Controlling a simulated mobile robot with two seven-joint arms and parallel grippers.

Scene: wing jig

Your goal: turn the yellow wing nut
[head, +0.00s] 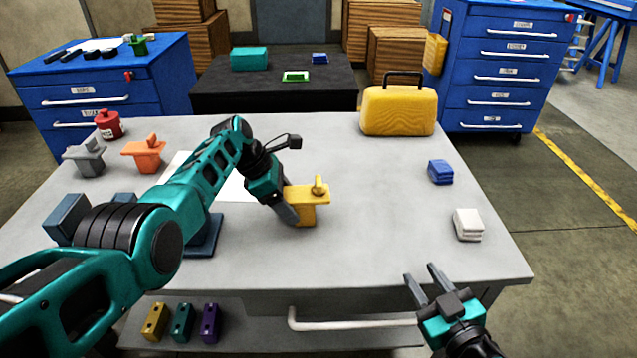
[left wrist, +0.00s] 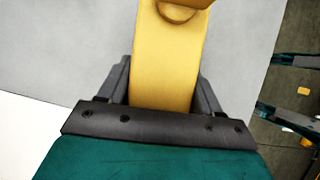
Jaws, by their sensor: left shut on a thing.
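A yellow jig block (head: 304,211) with a flat plate on top stands out near the middle of the table. The yellow wing nut (head: 319,186) sits on the plate, upright. My left gripper (head: 292,212) is shut on the left side of the yellow jig block, not on the wing nut. In the left wrist view the yellow plate (left wrist: 167,65) runs between the two fingers, and a rounded part of the nut (left wrist: 180,10) shows at the top edge. Whether the block touches the table is unclear. My right gripper (head: 430,278) is open and empty at the table's front edge.
A grey jig (head: 85,158) and an orange jig (head: 146,153) stand at the left, near a red can (head: 108,124). A yellow case (head: 398,110) stands at the back right. A blue block (head: 440,172) and white block (head: 468,225) lie right. The table between is clear.

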